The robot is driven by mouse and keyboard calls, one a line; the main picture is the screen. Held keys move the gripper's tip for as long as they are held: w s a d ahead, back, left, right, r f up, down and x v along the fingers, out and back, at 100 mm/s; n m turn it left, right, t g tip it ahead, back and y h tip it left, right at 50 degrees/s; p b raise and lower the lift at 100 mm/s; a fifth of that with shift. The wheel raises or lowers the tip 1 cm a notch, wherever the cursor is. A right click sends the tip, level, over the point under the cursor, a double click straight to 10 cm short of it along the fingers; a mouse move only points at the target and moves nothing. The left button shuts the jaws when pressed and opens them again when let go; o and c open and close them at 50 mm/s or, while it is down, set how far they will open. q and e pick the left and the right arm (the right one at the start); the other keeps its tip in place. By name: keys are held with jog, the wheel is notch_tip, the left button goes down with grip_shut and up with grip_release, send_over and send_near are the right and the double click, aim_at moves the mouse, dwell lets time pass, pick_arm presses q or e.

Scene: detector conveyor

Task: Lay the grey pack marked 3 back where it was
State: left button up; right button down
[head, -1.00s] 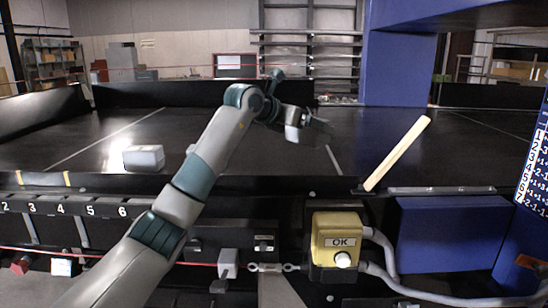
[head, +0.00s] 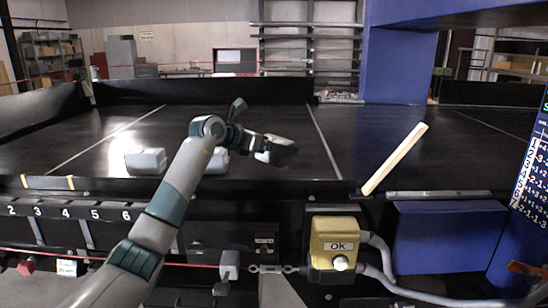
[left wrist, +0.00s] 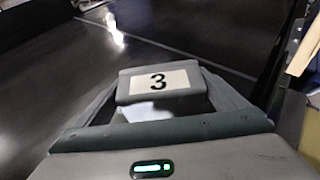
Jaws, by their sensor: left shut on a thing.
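The grey pack marked 3 (left wrist: 158,84) is between the fingers of my left gripper in the left wrist view, its white label facing the camera. My left gripper (head: 280,150) is shut on it, over the black conveyor belt (head: 255,122) in the head view. I cannot tell the gap between pack and belt. A pale grey pack (head: 146,161) lies on the belt to the left. Another pale pack (head: 216,161) is partly hidden behind my left arm. My right gripper is not in view.
A cream stick (head: 394,160) leans up at the belt's near edge, right of my left gripper. A yellow box marked OK (head: 334,238) is below that edge. A row of numbered tabs (head: 68,211) runs along the front left. The belt's middle is mostly clear.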

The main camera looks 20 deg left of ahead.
aim_at(273, 157)
pick_arm(q)
jog(key=shift+f+p, duration=0.9)
jog(key=shift+f, duration=1)
jog(key=shift+f, duration=0.1)
jog(key=o, duration=1.1)
jog(key=shift+f, duration=0.1)
jog(key=shift+s+a, duration=0.1)
